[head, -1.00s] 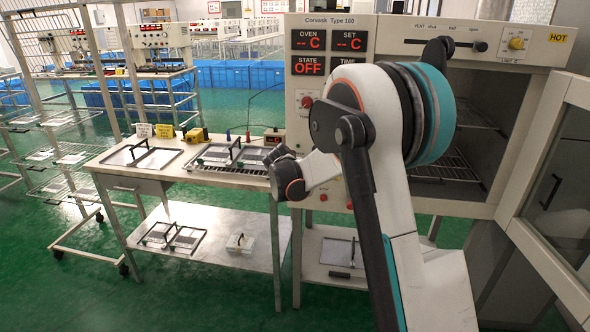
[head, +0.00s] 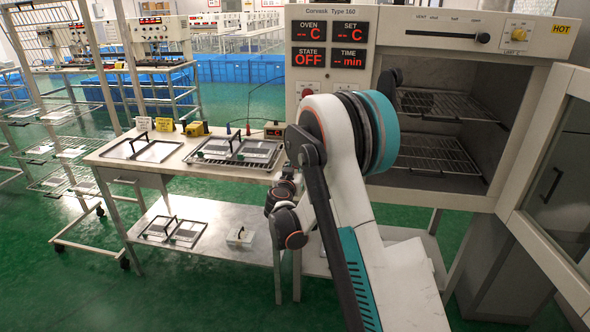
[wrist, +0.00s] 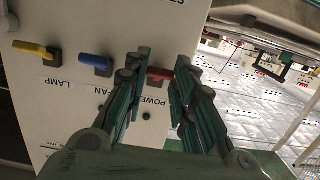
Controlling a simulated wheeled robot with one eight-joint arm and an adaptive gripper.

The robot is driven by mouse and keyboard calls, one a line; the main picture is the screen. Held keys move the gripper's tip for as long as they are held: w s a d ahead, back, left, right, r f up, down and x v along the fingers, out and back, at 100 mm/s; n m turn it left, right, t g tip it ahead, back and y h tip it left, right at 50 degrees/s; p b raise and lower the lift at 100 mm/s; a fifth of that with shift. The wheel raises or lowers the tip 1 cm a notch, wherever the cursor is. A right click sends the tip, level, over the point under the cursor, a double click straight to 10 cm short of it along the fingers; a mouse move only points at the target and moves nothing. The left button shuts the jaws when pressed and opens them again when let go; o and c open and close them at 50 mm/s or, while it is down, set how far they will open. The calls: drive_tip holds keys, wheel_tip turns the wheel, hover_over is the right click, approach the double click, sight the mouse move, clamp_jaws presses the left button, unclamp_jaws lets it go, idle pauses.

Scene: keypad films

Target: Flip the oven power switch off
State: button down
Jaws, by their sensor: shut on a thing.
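The oven (head: 545,95) stands at the right in the head view with its door open; its STATE display (head: 308,57) reads OFF and the other displays show dashes. In the wrist view the red power switch (wrist: 160,73) sits on the pale side panel (wrist: 60,20) above the POWER label. My gripper (wrist: 160,80) has a finger on each side of the red switch and is shut on it. In the head view my arm hides the gripper and the switch.
Beside the power switch are a blue fan switch (wrist: 95,62) and a yellow lamp switch (wrist: 35,49). A bench (head: 185,171) with trays stands left of the oven. The open oven door (head: 560,190) takes up the right side. Green floor is clear at front left.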

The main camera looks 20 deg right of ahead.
drive_tip(key=c, duration=1.3)
unclamp_jaws()
drive_tip(key=v, duration=1.2)
drive_tip(key=shift+f, duration=0.1)
